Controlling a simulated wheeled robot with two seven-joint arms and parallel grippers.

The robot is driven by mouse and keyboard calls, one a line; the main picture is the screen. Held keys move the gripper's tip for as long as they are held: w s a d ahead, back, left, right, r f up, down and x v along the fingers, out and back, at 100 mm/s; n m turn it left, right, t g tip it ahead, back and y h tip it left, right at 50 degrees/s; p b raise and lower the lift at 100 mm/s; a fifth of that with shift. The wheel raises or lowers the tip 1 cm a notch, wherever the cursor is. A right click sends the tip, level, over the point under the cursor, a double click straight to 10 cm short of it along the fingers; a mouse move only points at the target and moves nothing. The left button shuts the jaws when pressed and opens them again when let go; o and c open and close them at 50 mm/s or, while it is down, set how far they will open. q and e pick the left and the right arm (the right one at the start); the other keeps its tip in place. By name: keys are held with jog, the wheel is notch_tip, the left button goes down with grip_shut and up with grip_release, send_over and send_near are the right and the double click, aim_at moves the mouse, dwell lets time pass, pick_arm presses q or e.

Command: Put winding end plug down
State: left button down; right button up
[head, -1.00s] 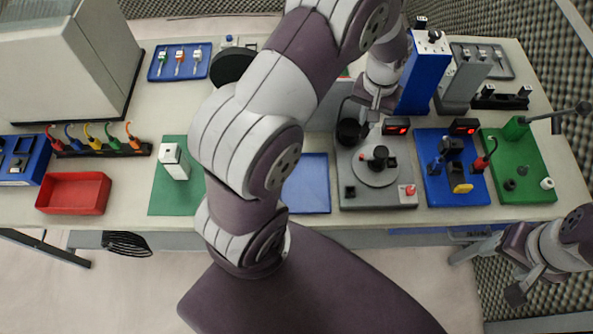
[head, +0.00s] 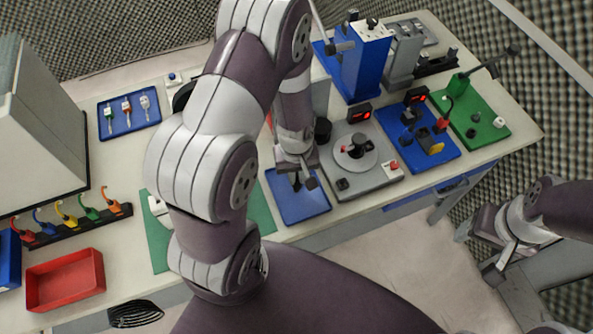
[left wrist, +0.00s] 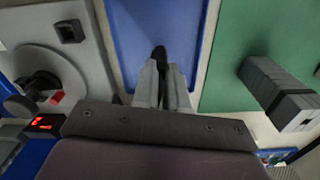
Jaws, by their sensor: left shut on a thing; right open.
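My left gripper (head: 297,182) is over the blue mat (head: 290,208) in the head view, between the grey turntable unit and the green mat. In the left wrist view its two grey fingers (left wrist: 161,85) are shut on a small black piece, the winding end plug (left wrist: 159,53), which sticks out past the fingertips over the blue mat (left wrist: 185,20). I cannot tell whether the plug touches the mat. My right gripper (head: 492,268) is open and empty at the lower right, away from the table.
The grey turntable unit (head: 368,183) stands right of the blue mat. The green mat (head: 262,205) with a grey-white block (left wrist: 270,85) is on the other side. A red tray (head: 65,280) and a rack of coloured hooks (head: 80,220) are at left. The blue mat looks otherwise bare.

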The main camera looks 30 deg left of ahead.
pick_arm(q)
jog(key=shift+w+d+f, duration=0.1)
jog(key=shift+w+f, duration=0.05)
jog(key=shift+w, duration=0.05)
jog(key=c, duration=1.2)
grip_release()
jog(key=shift+s, duration=0.1)
jog(key=shift+o, duration=0.2)
jog(key=s+d+r+m, duration=0.1)
jog(key=s+r+m, duration=0.1)
jog(key=r, duration=0.5)
jog(key=s+d+r+m+t, duration=0.1)
jog(key=s+r+m, duration=0.1)
jog(key=r+m, duration=0.3)
notch_tip(320, 180, up, 2)
jog(key=shift+d+r+m+b, duration=0.25)
jog(key=shift+d+m+b, duration=0.05)
jog(key=shift+b, duration=0.15)
